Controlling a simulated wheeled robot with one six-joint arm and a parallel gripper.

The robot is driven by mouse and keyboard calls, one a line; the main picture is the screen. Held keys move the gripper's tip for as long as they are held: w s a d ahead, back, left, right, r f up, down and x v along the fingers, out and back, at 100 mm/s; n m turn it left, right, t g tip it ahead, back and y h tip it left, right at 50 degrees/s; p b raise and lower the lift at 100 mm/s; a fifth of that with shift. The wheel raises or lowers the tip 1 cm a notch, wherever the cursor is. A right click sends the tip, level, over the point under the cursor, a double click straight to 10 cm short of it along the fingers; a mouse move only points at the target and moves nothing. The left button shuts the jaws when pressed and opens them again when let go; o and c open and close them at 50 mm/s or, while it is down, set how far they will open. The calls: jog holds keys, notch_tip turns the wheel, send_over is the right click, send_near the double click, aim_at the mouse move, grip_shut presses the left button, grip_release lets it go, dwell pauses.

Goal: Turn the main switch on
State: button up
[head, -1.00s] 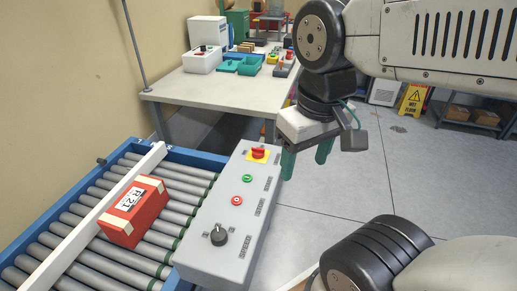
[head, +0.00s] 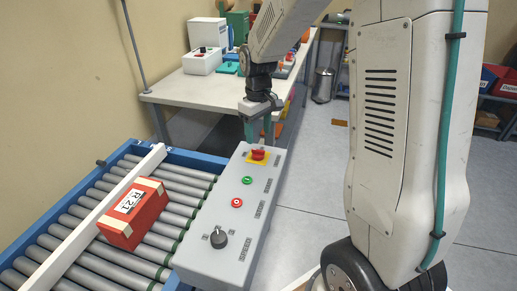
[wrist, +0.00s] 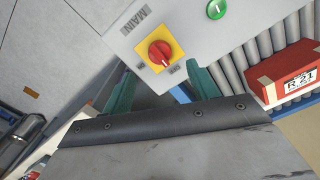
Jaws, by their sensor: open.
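The main switch (head: 258,154) is a red rotary knob on a yellow square plate at the far end of the grey control panel (head: 205,245). In the wrist view the red knob (wrist: 160,53) sits beside a "MAIN" label, with small position labels at the plate's corners. My gripper (head: 262,130) is just beyond the panel's far end, apart from the knob. In the wrist view its green fingers (wrist: 160,88) are spread and empty, with the knob ahead, between their lines.
A green button (head: 247,180), a red button (head: 237,202) and a black selector (head: 218,238) share the panel. A red box (head: 135,215) lies on the roller conveyor (head: 170,215) at left. A workbench (head: 175,88) with several items stands behind. Floor to the right is open.

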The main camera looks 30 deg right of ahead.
aim_at(258, 150)
jog(key=shift+r+n, duration=0.1)
jog(key=shift+n, duration=0.2)
jog(key=shift+w+f, duration=0.1)
jog(key=shift+f, duration=0.3)
notch_tip(258, 150, down, 7)
jog(key=shift+r, duration=0.1)
jog(key=c, duration=1)
